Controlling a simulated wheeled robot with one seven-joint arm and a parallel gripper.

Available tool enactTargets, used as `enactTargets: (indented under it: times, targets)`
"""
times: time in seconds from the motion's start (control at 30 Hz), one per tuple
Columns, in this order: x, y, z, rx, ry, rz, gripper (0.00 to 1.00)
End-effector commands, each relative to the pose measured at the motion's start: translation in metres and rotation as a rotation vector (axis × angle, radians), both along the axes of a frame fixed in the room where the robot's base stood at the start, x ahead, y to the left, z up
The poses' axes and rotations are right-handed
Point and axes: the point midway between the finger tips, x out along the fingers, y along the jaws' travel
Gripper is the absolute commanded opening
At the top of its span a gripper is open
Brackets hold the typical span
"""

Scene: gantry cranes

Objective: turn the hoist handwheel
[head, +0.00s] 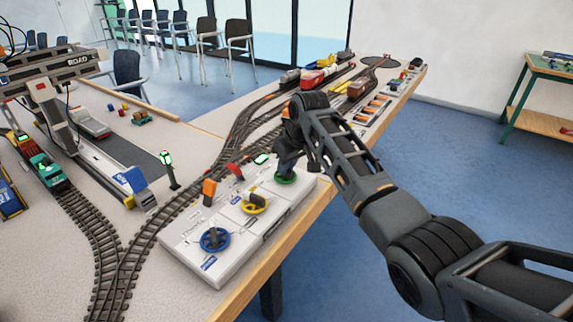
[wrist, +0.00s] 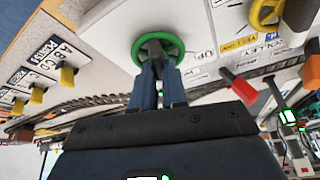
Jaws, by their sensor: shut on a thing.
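The green handwheel (head: 285,180) is at the far right end of the white control panel (head: 218,268). In the wrist view the green handwheel (wrist: 177,44) has a dark bar across its middle, and a label beside it reads "UP". My gripper (wrist: 157,70) is shut on the dark bar of the green handwheel. In the head view my gripper (head: 286,168) reaches down from above and hides part of the wheel. A yellow handwheel (head: 254,204) and a blue handwheel (head: 215,239) are on the same panel, apart from my gripper.
Red (head: 235,171) and orange (head: 209,188) levers stand along the panel's back edge. Track (head: 130,245) runs behind the panel. A gantry crane (head: 55,75) stands at the left. Yellow-knobbed switches (wrist: 67,76) are left of the wheel in the wrist view. The table's wooden edge is close in front.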

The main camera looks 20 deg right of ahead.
Motion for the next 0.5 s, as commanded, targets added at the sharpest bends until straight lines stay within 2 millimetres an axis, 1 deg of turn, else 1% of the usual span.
enactTargets:
  times: [0.27, 0.5]
  targets:
    - [0.0002, -0.0007, 0.0001, 0.0, 0.0, 0.05, 0.0]
    - [0.0012, -0.0014, 0.0001, 0.001, 0.0, 0.199, 0.0]
